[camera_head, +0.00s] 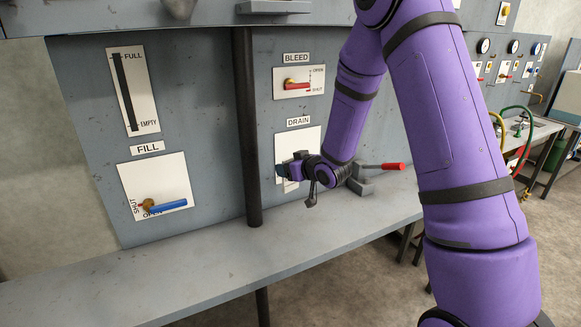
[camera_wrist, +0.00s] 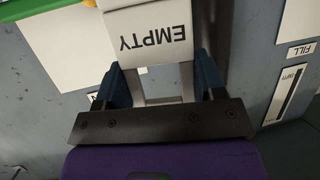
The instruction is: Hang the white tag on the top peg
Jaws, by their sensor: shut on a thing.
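The white tag (camera_wrist: 150,33) shows in the wrist view, with the word EMPTY upside down on it. My gripper (camera_wrist: 163,78) is shut on the tag, with its two blue fingers at either side of a pale grey part below the lettering. In the head view my gripper (camera_head: 281,172) is in front of the DRAIN plate (camera_head: 311,140), above the bench, and mostly hides the tag there. I cannot make out the top peg in either view.
A black vertical pipe (camera_head: 246,130) stands just left of my gripper. A red-handled lever (camera_head: 384,166) is to its right. The BLEED valve (camera_head: 298,85) is above, and the FILL valve (camera_head: 165,205) is left of the pipe. The bench top (camera_head: 130,270) is clear at left.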

